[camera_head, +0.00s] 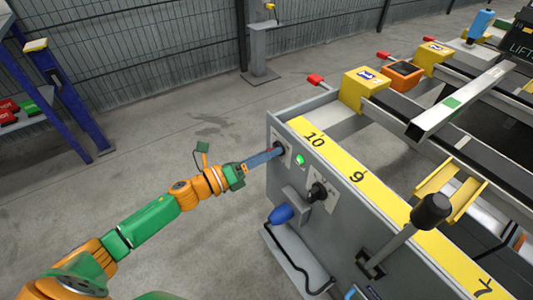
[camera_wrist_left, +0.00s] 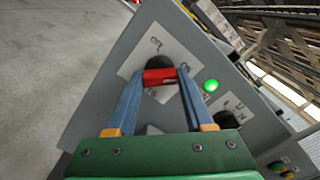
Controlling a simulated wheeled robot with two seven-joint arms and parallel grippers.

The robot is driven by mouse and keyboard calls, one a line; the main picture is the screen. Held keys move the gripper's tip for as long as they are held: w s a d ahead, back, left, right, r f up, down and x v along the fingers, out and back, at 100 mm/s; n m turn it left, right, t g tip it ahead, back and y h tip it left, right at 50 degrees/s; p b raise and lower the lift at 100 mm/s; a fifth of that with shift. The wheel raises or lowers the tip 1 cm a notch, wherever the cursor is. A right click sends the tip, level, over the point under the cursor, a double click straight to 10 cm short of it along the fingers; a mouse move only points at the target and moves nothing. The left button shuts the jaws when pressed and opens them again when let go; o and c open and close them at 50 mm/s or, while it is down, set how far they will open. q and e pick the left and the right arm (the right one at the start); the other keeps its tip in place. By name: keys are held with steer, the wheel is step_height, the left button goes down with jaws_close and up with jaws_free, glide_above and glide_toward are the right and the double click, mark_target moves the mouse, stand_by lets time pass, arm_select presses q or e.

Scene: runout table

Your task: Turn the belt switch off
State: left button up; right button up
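My left gripper (camera_head: 279,151) reaches the switch from the left. In the left wrist view, its blue fingers stand apart with their tips at the two ends of the red bar. I cannot tell whether they press on it. My right gripper is not in view.
A black-topped lever (camera_head: 430,210) stands over the yellow numbered strip (camera_head: 357,177). The floor left of the panel is clear around my arm. A blue rack (camera_head: 62,90) stands far left.

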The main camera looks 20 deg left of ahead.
arm_select(q)
jaws_close()
steer(key=shift+n, duration=0.3)
steer(key=shift+n+p, duration=2.8)
steer(key=shift+n, duration=5.8)
